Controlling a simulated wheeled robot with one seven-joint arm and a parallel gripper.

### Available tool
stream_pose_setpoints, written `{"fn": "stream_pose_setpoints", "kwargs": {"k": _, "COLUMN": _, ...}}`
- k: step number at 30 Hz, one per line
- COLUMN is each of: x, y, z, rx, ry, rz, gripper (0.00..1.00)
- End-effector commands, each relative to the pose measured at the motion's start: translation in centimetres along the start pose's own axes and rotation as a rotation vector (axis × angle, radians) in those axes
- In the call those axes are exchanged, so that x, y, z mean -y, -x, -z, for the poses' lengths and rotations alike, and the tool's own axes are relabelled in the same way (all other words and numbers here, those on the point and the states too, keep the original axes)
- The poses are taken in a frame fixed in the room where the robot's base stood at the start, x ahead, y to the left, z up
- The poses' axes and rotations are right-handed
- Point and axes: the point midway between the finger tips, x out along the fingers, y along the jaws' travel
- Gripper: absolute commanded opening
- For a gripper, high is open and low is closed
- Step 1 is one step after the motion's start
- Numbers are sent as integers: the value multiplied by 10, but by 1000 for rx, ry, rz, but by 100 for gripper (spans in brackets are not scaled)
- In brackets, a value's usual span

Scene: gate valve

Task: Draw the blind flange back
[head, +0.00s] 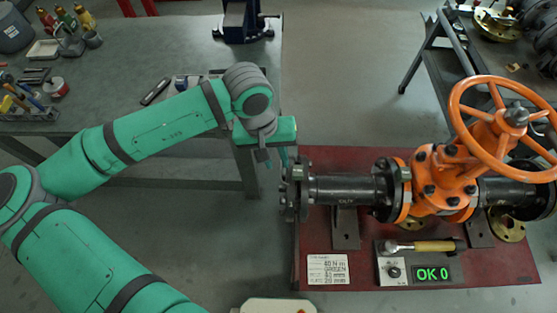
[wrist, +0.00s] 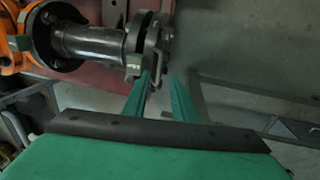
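The blind flange (head: 285,190) is a dark disc at the left end of the black pipe spool (head: 340,188), close to the pipe's own flange. In the wrist view the blind flange (wrist: 156,42) shows with a bar or handle on its outer face, beside the pipe flange (wrist: 136,45), with a narrow dark gap between them. My gripper (head: 274,161) is just above and left of the flange in the head view, pointing down. In the wrist view its two green fingers (wrist: 161,78) stand apart, tips near the blind flange's edge. Whether they touch it I cannot tell.
The orange gate valve (head: 447,178) with its large handwheel (head: 505,125) stands on the red plate (head: 330,235). A grey workbench (head: 190,45) stands behind my arm.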

Motion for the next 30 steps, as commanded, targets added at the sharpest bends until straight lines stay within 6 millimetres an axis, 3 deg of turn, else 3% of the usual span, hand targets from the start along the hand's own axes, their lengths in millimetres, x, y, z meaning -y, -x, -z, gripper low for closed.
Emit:
{"fn": "stream_pose_setpoints", "kwargs": {"k": 6, "x": -3, "y": -18, "z": 0, "rx": 1, "ry": -6, "rz": 0, "gripper": 25}}
{"fn": "stream_pose_setpoints", "kwargs": {"k": 15, "x": -3, "y": -20, "z": 0, "rx": -1, "ry": -6, "rz": 0, "gripper": 25}}
{"fn": "stream_pose_setpoints", "kwargs": {"k": 16, "x": -2, "y": -20, "z": 0, "rx": -1, "ry": -5, "rz": 0, "gripper": 22}}
{"fn": "stream_pose_setpoints", "kwargs": {"k": 19, "x": -2, "y": -20, "z": 0, "rx": -1, "ry": -4, "rz": 0, "gripper": 0}}
{"fn": "stream_pose_setpoints", "kwargs": {"k": 30, "x": -1, "y": -19, "z": 1, "rx": -2, "ry": -2, "rz": 0, "gripper": 0}}
